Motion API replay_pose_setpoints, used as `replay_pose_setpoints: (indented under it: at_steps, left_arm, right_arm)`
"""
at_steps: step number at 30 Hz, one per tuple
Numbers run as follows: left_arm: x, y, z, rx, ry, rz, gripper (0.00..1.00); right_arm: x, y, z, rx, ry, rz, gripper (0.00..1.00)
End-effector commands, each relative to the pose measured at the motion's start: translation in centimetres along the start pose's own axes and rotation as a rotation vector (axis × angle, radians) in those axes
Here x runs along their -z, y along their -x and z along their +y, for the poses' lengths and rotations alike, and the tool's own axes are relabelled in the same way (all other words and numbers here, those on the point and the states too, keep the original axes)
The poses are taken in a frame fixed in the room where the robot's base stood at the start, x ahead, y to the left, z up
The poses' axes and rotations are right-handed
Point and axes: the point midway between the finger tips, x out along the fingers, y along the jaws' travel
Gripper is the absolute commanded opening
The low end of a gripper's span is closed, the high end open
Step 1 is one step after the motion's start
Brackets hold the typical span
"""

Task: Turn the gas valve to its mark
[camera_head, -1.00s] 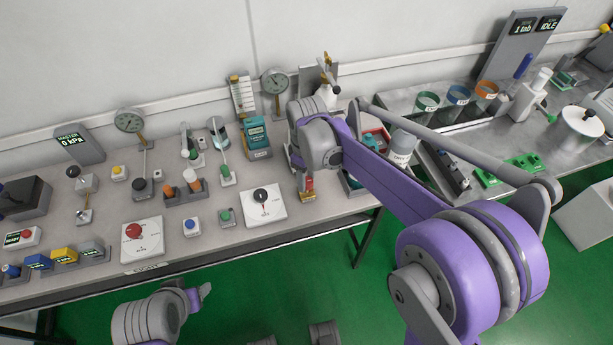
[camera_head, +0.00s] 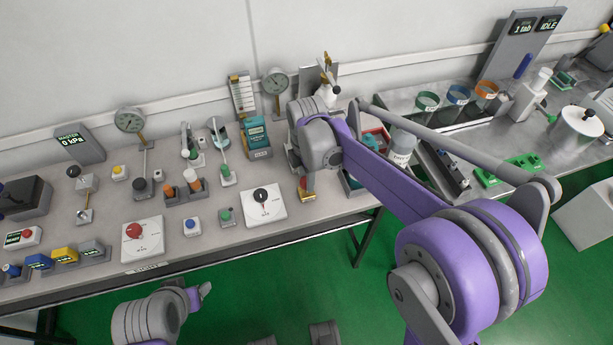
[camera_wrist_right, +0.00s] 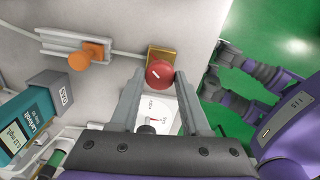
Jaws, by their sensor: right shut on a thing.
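The gas valve appears to be the red round knob (camera_wrist_right: 160,73) with a short pale mark on its face, on a brass-coloured square base (camera_wrist_right: 172,53). It sits between the fingertips of my right gripper (camera_wrist_right: 161,76) in the right wrist view, and the gripper is shut on it. In the head view the valve (camera_head: 305,193) is at the bench's front part, mostly hidden under my right wrist. I cannot read its target mark. My left gripper (camera_head: 205,289) is low in front of the bench, apart from everything; its jaw opening is unclear.
A white dial plate with a black knob (camera_head: 261,195) lies just left of the valve. A teal meter (camera_head: 255,135) stands behind. An orange handle (camera_wrist_right: 82,58) is near the valve in the wrist view. Green floor (camera_head: 250,315) lies open before the bench.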

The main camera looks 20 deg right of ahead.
Motion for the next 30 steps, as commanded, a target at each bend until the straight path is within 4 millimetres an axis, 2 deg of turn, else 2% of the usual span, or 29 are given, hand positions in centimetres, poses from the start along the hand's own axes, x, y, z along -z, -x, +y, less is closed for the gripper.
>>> replay_pose_setpoints:
  at_steps: [15, 21, 30]
  left_arm:
    - [0.01, 0.02, 0.0, 0.0, 0.0, 0.0, 0.59]
    - [0.01, 0.01, 0.0, 0.0, 0.0, 0.0, 0.59]
    - [0.01, 0.01, 0.0, 0.0, 0.0, 0.0, 0.59]
  right_arm:
    - [-0.02, 0.05, 0.05, -0.001, 0.459, -0.001, 0.0]
    - [-0.02, 0.05, 0.05, -0.001, 0.58, -0.001, 0.0]
    - [-0.02, 0.06, 0.05, -0.001, 0.671, -0.001, 0.0]
